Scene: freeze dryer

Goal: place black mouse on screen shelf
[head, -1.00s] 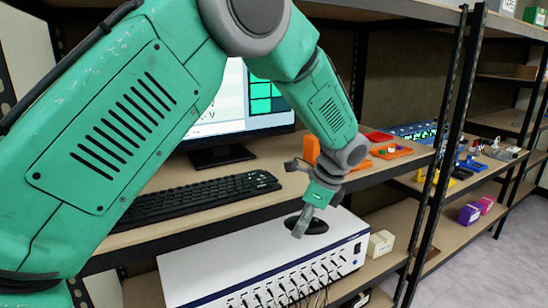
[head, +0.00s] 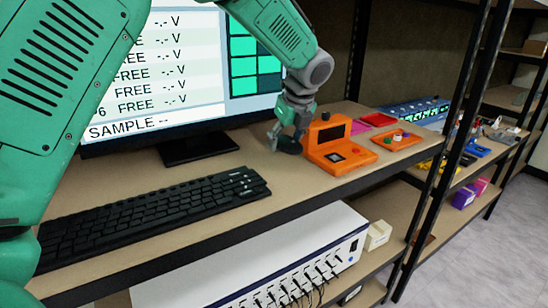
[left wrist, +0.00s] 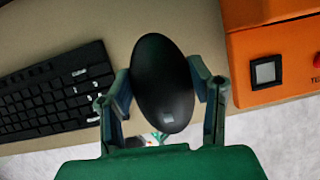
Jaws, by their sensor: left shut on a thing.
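The black mouse (left wrist: 162,84) is held between the two fingers of my left gripper (left wrist: 163,95) in the left wrist view. In the head view the left gripper (head: 291,135) is at the screen shelf (head: 210,172), between the keyboard and an orange device. The mouse (head: 289,146) shows there partly behind the fingers, low over the shelf top. I cannot tell whether it touches the shelf. The monitor (head: 160,70) stands behind on the same shelf. My right gripper is not in view.
A black keyboard (head: 150,212) lies left of the gripper. The orange device (head: 336,147) stands close on the right, with an orange tray (head: 397,139) beyond it. A white instrument (head: 255,265) with cables sits on the shelf below. Some bare shelf lies in front of the gripper.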

